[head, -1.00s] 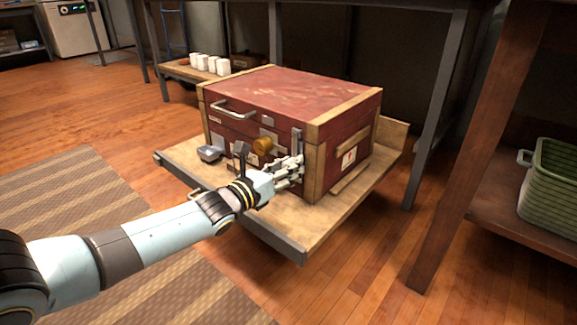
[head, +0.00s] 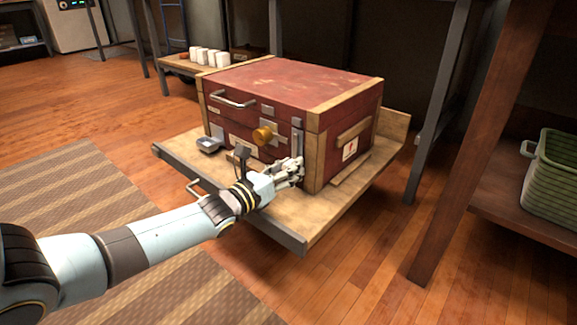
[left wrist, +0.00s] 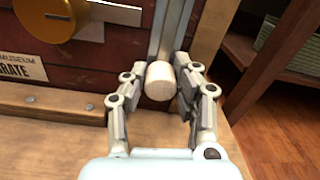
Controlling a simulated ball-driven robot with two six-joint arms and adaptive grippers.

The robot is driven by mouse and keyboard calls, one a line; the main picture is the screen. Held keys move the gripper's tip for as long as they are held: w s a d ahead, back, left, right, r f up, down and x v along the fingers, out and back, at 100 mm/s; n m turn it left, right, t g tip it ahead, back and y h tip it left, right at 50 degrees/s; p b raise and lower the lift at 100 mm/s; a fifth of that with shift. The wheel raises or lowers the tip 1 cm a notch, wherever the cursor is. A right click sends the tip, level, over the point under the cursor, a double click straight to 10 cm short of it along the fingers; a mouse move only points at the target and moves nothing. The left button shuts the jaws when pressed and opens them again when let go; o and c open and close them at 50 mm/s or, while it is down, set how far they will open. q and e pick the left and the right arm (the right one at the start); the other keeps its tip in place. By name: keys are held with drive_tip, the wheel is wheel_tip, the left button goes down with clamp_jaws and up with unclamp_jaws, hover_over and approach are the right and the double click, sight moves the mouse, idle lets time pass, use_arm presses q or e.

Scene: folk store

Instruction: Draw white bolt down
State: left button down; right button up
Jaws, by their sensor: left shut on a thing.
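A red crate (head: 285,88) with pale wooden edges stands on a wooden shelf board. The white bolt's round pale knob (left wrist: 160,82) shows in the left wrist view, low on a vertical grey metal strip (left wrist: 172,30) at the crate's front right. My left gripper (head: 292,172) has its fingers on both sides of the knob and is shut on it. In the head view the fingers hide the knob. The strip (head: 298,137) rises above the fingers. My right gripper is not in view.
A brass round knob (head: 262,136) and a metal handle (head: 234,98) are on the crate front. A small grey device (head: 208,146) sits on the board (head: 345,212) at left. A green basket (head: 553,180) stands on a right-hand shelf.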

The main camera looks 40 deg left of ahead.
use_arm(q)
drive_tip(key=shift+s+f, duration=0.1)
drive_tip(key=shift+f, duration=0.25)
drive_tip(key=c, duration=1.3)
unclamp_jaws()
drive_tip(key=shift+o, duration=1.4)
drive_tip(key=shift+r, duration=0.1)
drive_tip(key=s+a, duration=0.1)
drive_tip(key=s, duration=1)
drive_tip(key=shift+s, duration=0.4)
drive_tip(key=shift+a, duration=0.1)
